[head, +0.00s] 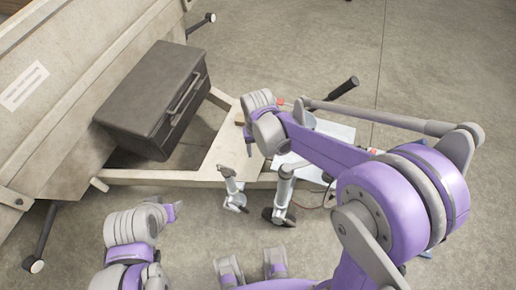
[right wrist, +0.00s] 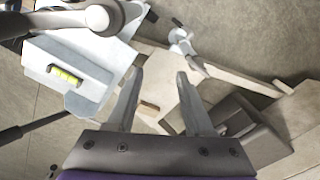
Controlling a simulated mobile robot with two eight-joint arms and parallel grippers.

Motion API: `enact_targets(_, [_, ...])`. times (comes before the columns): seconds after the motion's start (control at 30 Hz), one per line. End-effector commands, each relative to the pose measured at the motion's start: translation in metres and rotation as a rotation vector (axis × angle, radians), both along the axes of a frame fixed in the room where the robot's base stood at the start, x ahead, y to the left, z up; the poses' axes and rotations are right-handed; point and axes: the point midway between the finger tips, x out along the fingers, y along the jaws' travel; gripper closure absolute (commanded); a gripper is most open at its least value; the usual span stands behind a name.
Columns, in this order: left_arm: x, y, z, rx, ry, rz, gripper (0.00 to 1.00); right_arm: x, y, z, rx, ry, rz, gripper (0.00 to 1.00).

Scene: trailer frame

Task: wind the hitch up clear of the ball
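The trailer's pale A-frame (head: 150,178) runs right from its body toward a light plate (head: 338,130), largely covered by my right arm. I cannot make out the hitch coupling or the ball. A jockey wheel (head: 284,196) stands below the frame, with a second silver stand (head: 232,188) to its left. My right gripper (right wrist: 160,88) is open and empty, its fingers spread above the pale frame. The plate (right wrist: 88,62) carries a yellow spirit level (right wrist: 64,76) in the right wrist view.
A dark box (head: 150,98) sits on the frame by the trailer body (head: 75,70) and shows in the right wrist view (right wrist: 250,135). A black-gripped handle (head: 344,88) sticks out beyond my right arm. Bare concrete floor lies at the upper right.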

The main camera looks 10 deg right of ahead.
Motion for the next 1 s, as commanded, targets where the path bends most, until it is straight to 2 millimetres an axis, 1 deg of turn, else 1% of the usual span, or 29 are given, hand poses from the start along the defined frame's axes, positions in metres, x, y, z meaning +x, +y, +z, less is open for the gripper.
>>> enact_targets(0.03, [0.0,0.0,0.0,0.0,0.0,0.0,0.5,0.0,0.0,0.0,0.0,0.0,0.0,0.37])
enact_targets(0.23, [0.0,0.0,0.0,0.0,0.0,0.0,0.5,0.0,0.0,0.0,0.0,0.0,0.0,0.01])
enact_targets(0.47, [0.0,0.0,0.0,0.0,0.0,0.0,0.5,0.0,0.0,0.0,0.0,0.0,0.0,0.0])
enact_targets(0.57, [0.001,0.0,0.003,0.0,-0.001,0.0,0.5,0.0,0.0,0.004,0.0,0.0,0.0,0.0])
enact_targets(0.67, [0.002,0.0,0.01,0.0,-0.004,0.0,0.5,0.0,0.0,0.013,0.0,-0.001,0.0,0.0])
enact_targets(1.0, [0.01,0.0,0.041,0.0,-0.019,0.0,0.5,0.001,0.0,0.056,0.0,-0.002,0.0,0.0])
